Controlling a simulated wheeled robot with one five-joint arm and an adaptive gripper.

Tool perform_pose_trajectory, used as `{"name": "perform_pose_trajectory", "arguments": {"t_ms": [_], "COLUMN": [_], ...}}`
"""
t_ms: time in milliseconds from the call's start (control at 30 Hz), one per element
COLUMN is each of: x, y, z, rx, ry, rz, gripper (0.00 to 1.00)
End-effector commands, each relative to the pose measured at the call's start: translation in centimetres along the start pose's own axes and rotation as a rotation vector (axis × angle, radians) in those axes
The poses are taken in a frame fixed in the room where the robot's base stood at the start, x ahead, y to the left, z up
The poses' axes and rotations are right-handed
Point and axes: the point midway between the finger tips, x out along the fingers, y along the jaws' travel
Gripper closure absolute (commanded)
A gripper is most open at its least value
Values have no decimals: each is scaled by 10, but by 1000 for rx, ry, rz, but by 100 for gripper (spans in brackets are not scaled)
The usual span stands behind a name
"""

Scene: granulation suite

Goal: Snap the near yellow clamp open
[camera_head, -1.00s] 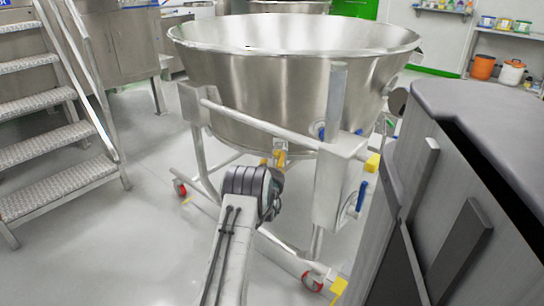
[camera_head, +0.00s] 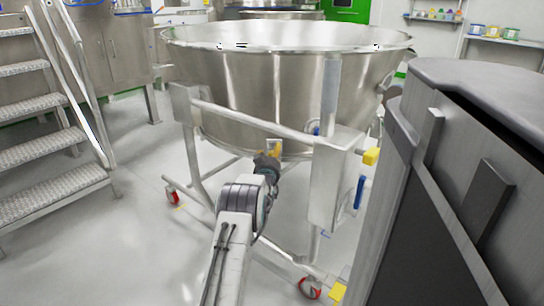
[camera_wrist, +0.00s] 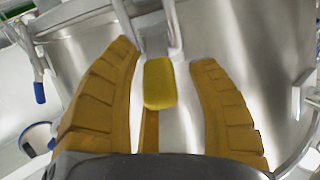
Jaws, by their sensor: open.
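The near yellow clamp (camera_wrist: 160,84) shows in the wrist view as a yellow pad on a metal latch against the steel bowl. My gripper (camera_wrist: 166,58) is open, with one ribbed orange-yellow finger on each side of the pad and a visible gap to each. Contact is not visible. In the head view my gripper (camera_head: 268,158) is at the lower front of the large steel bowl (camera_head: 240,95), where the fingers and clamp are hard to tell apart.
A metal frame on wheels carries the bowl; its steel box (camera_head: 335,180) has another yellow piece (camera_head: 371,156) and a blue handle (camera_head: 360,192). A dark grey cabinet (camera_head: 450,180) stands close on the right. Metal steps (camera_head: 45,145) stand on the left, with clear floor between.

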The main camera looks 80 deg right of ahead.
Motion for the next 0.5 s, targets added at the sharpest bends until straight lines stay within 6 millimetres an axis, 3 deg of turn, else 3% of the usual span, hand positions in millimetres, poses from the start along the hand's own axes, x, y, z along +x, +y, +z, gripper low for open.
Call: {"name": "perform_pose_trajectory", "arguments": {"t_ms": [300, 500], "x": [0, 0], "y": [0, 0], "z": [0, 0], "rx": [0, 0], "ry": [0, 0], "rz": [0, 0], "gripper": [46, 64]}}
